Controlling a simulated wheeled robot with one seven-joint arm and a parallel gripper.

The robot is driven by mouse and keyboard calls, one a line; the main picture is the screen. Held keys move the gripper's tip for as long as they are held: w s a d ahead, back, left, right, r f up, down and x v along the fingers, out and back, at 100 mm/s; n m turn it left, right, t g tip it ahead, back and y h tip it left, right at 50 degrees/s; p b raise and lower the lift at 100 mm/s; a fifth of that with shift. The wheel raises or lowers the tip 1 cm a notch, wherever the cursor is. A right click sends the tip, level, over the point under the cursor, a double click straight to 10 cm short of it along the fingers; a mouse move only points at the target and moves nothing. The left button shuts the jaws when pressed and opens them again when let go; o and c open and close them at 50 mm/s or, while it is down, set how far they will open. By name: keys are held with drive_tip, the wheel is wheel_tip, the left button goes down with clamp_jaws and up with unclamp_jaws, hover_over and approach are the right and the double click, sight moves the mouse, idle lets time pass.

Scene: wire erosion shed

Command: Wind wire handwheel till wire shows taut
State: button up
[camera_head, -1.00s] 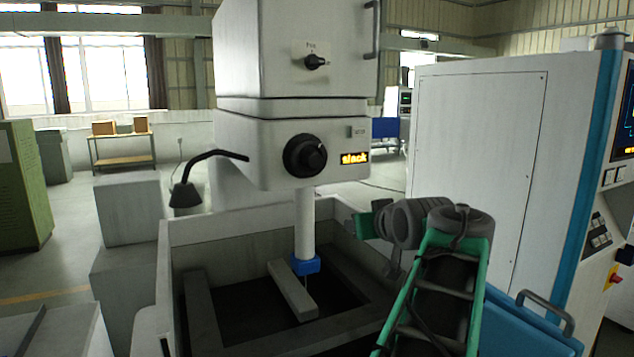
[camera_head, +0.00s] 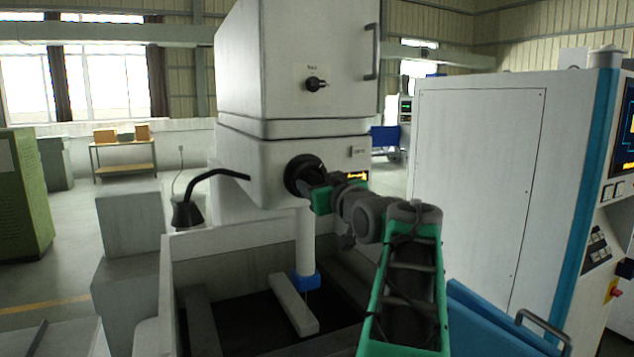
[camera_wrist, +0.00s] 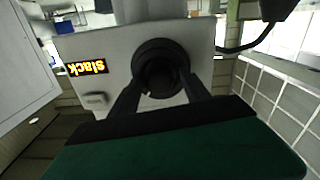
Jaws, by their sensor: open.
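The wire handwheel (camera_head: 297,172) is a round black knob on the front of the white machine head (camera_head: 240,165). It also shows in the wrist view (camera_wrist: 160,66). My gripper (camera_head: 318,190) is open in front of it. In the wrist view its two dark fingers (camera_wrist: 158,92) reach to the lower left and lower right of the knob; I cannot tell whether they touch it. The small display (camera_wrist: 86,68) beside the knob reads "slack" in orange, upside down in the wrist view. In the head view my arm partly hides the display (camera_head: 358,176).
A second black knob (camera_head: 316,84) sits higher on the head. A black lamp (camera_head: 187,212) on a bent arm is at left. Below are the open tank (camera_head: 235,229) and a blue wire guide (camera_head: 306,281). A white cabinet (camera_head: 480,170) stands at right.

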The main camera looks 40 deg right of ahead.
drive_tip(key=shift+c, duration=0.4)
clamp_jaws()
drive_tip(key=shift+a, duration=0.1)
drive_tip(key=shift+f+m, duration=0.1)
drive_tip(key=shift+m, duration=0.3)
drive_tip(key=shift+m+b, duration=0.4)
drive_tip(key=shift+m, duration=2.9)
